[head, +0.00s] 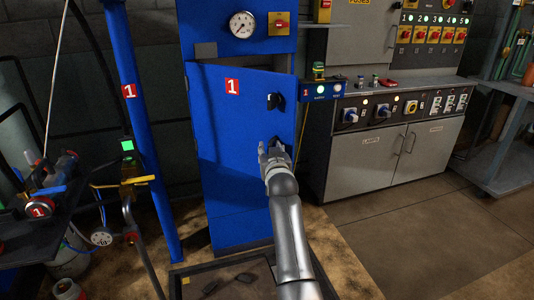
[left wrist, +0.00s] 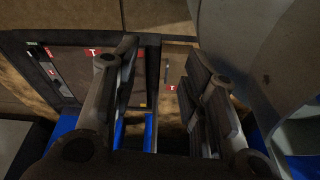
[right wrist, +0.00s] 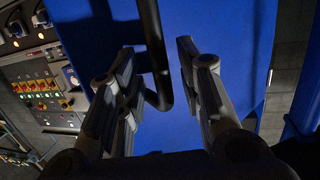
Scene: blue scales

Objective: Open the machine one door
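The machine one door (head: 232,130) is a blue panel with a red "1" label (head: 232,85) and a black handle (head: 275,101) near its right edge. A dark gap shows above the door's top edge; I cannot tell surely how far the door stands ajar. My right gripper (head: 272,150) is in front of the door, below the handle in the head view. In the right wrist view its fingers (right wrist: 160,85) are apart, with a dark bent bar (right wrist: 155,50) between them, not clamped. My left gripper (left wrist: 165,95) is open and empty, outside the head view.
A gauge (head: 242,25) and red switch (head: 281,23) sit above the door. A blue post (head: 140,120) stands left, and a grey control cabinet (head: 375,160) right. A dark-framed tray (head: 225,280) lies on the floor below. Open floor (head: 440,240) lies to the right.

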